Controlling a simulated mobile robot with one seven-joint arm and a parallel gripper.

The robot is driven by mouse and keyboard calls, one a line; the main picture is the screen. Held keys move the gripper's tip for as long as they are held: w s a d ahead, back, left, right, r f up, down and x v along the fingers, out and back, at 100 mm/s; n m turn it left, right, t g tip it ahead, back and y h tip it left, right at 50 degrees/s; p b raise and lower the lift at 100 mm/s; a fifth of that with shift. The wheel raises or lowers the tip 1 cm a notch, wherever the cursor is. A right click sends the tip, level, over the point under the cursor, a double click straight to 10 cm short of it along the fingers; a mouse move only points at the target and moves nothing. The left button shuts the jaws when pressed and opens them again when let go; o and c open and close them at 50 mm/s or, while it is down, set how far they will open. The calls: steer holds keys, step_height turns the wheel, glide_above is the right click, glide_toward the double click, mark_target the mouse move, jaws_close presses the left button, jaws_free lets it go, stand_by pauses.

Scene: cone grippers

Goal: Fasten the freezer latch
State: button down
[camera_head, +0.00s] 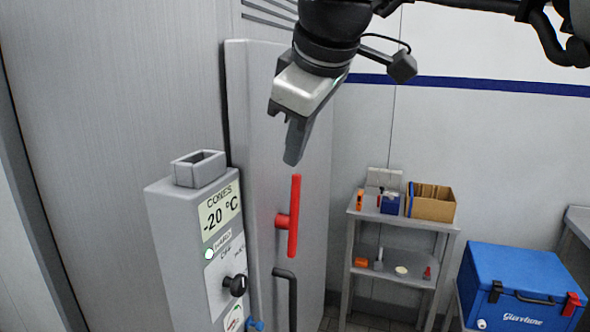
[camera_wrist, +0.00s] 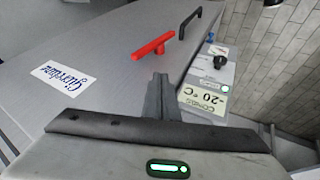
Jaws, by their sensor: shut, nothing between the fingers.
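The freezer door (camera_head: 265,130) is a grey upright panel. A red latch handle (camera_head: 294,222) sticks out from it on a short red stem and stands upright in the head view. The red latch also shows in the wrist view (camera_wrist: 153,46), beyond my fingertips. My gripper (camera_head: 292,160) points down, just above the upper end of the red latch in the head view. Its fingers are shut with nothing between them and look apart from the latch. The fingers also show in the wrist view (camera_wrist: 160,82). I cannot tell whether the door is fully closed.
A black pull handle (camera_head: 290,300) sits below the latch. A grey control box (camera_head: 175,240) reading -20 °C, with a black knob (camera_head: 236,285), stands to the left. A small shelf unit (camera_head: 405,222) and a blue cooler (camera_head: 510,285) stand to the right.

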mark_target(294, 178)
steer(key=w+f, duration=0.4)
steer(key=w+f+b, duration=0.1)
steer(key=w+f, duration=0.3)
steer(key=shift+w+a+f, duration=0.2)
steer(key=shift+w+f, duration=0.15)
steer(key=shift+w, duration=0.1)
steer(key=shift+r, duration=0.1)
